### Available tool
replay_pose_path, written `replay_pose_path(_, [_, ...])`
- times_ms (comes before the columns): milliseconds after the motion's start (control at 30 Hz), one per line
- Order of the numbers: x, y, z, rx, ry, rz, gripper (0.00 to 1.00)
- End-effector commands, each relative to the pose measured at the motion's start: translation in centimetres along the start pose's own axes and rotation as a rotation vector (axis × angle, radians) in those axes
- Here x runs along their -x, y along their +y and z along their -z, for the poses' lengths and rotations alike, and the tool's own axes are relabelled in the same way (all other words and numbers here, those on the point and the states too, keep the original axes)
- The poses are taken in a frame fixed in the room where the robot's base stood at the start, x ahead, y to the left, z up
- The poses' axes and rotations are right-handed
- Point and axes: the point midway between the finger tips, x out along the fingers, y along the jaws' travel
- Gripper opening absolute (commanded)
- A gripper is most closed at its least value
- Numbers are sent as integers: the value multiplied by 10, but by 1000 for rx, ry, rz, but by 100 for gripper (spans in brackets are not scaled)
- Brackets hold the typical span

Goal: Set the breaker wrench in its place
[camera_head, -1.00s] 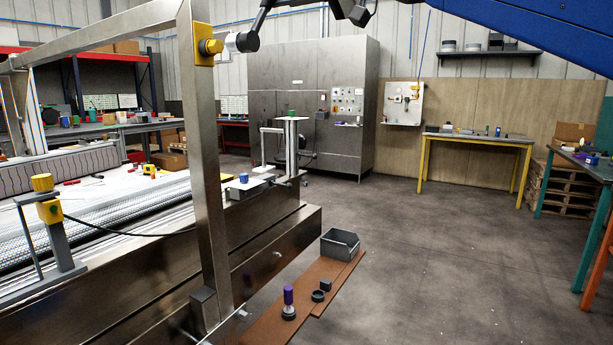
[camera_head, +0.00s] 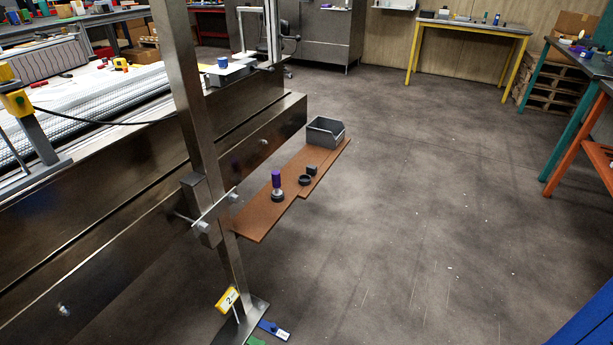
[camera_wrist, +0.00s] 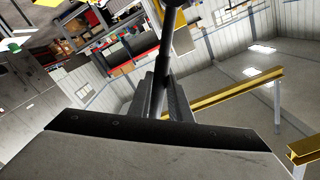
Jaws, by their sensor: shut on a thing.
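My gripper (camera_wrist: 163,100) shows in the wrist view, its dark fingers shut around a long dark shaft, which I take to be the breaker wrench (camera_wrist: 176,58). The shaft rises to a rounded dark end at the top edge of that view. The rest of the wrench is hidden by the fingers and the gripper body. Neither my gripper nor the wrench shows in the head view now. I cannot tell which spot is the wrench's place.
A brown shelf board (camera_head: 262,213) beside the steel post (camera_head: 187,90) bears a purple-handled item (camera_head: 276,182), a dark ring (camera_head: 304,180), a small block (camera_head: 312,169) and a grey bin (camera_head: 325,132). A yellow tag (camera_head: 227,299) is at the post's foot. Open floor (camera_head: 420,200) lies right.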

Motion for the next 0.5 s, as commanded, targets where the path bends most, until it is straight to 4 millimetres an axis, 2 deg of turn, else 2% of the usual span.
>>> replay_pose_path(233, [-14,0,0,0,-1,2,0])
replay_pose_path(500, [-52,0,0,0,-2,2,0])
